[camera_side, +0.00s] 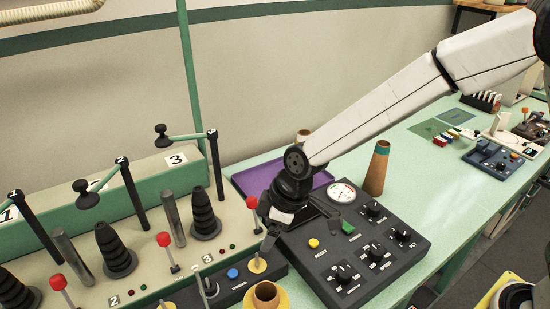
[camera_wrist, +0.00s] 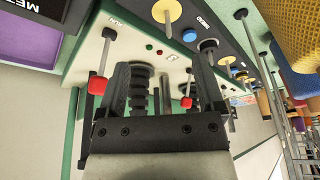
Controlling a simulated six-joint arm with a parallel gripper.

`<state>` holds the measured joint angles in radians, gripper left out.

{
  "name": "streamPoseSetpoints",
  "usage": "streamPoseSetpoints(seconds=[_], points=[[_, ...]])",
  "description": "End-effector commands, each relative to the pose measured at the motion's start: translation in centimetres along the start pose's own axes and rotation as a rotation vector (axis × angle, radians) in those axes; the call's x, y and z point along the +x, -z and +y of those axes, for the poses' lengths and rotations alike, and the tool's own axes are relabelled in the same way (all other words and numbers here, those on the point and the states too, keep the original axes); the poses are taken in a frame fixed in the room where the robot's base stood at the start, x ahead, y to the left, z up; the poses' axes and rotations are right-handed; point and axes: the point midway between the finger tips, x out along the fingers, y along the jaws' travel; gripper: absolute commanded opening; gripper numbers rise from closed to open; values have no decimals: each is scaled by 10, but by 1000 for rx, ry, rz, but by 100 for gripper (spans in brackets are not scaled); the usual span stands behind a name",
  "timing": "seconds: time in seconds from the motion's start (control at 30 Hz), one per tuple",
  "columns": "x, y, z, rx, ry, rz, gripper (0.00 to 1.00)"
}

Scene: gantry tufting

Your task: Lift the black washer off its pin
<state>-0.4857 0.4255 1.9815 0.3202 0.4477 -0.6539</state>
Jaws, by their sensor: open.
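A black washer (camera_side: 209,289) sits around an upright grey pin on the dark front strip, left of a blue button (camera_side: 232,273). In the wrist view the black washer (camera_wrist: 207,45) shows near the top, beyond the right finger. My gripper (camera_side: 263,226) is open and empty, held above the panel, up and to the right of the washer in the side view. In the wrist view the two fingers (camera_wrist: 162,78) stand apart, with a ribbed black cone seen between them in the background.
A yellow disc on a pin (camera_side: 257,266) stands close below my gripper. Red-knobbed levers (camera_side: 164,240), ribbed black cones (camera_side: 204,218) and posts crowd the left. A dark control panel (camera_side: 330,285) and a brown cone (camera_side: 377,168) are at right. A purple tray (camera_side: 245,180) lies behind.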

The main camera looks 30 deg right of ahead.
Motion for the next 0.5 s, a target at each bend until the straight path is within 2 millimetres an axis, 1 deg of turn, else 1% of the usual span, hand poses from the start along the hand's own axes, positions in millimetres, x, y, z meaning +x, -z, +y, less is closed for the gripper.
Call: streamPoseSetpoints(seconds=[0.03,0.1,0.2,0.33,0.5], points=[[9,17,-16,-64,23,9,86],[18,36,-34,-141,48,24,86],[27,54,-54,-224,75,40,86],[33,66,-69,-281,94,52,86],[34,69,-72,-294,97,56,86]])
